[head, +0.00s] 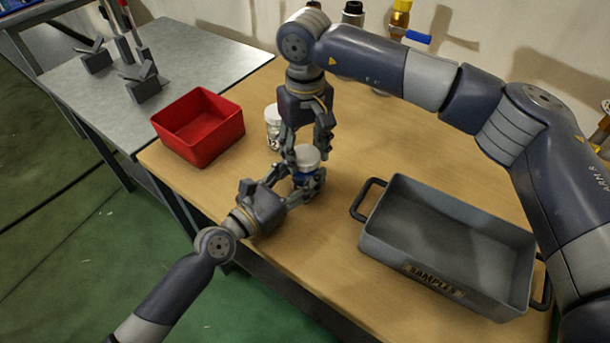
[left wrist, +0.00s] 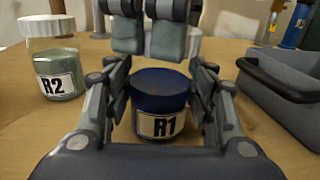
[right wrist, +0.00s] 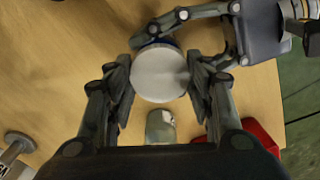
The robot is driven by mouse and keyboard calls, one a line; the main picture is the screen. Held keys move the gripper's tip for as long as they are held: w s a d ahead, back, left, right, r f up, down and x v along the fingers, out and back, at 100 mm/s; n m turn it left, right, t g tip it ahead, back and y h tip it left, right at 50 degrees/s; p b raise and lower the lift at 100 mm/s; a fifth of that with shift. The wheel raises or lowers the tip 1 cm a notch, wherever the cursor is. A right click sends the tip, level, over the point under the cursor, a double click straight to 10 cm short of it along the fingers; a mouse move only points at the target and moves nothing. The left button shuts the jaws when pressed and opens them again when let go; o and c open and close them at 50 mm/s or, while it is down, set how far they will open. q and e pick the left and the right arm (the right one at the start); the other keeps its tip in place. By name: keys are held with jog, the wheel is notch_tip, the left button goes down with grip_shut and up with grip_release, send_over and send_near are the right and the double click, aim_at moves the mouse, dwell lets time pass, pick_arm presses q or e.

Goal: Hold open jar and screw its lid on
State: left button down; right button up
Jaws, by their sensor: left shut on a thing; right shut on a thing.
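A white lid (right wrist: 160,74) lies level over the jar and also shows in the head view (head: 306,157). My right gripper (head: 305,150) points straight down and is shut on the lid, one finger on each side.
A second jar labelled R2 (left wrist: 58,80), with greenish contents and a white lid, stands close behind. A red bin (head: 205,128) is at the left, and a grey SAMPLES tray (head: 440,268) with handles at the right. Bottles and valves line the back wall.

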jog(key=m, duration=0.6)
jog(key=shift+m, duration=0.3)
jog(key=m, duration=0.6)
jog(key=shift+m, duration=0.3)
jog(key=m, duration=0.6)
jog(key=shift+f+m, duration=0.1)
jog(key=shift+m, duration=0.3)
jog(key=m, duration=0.6)
jog(key=shift+m, duration=0.4)
jog(key=m, duration=0.6)
jog(key=shift+m, duration=0.3)
jog(key=m, duration=1.6)
jog(key=shift+m, duration=0.3)
jog(key=o, duration=1.2)
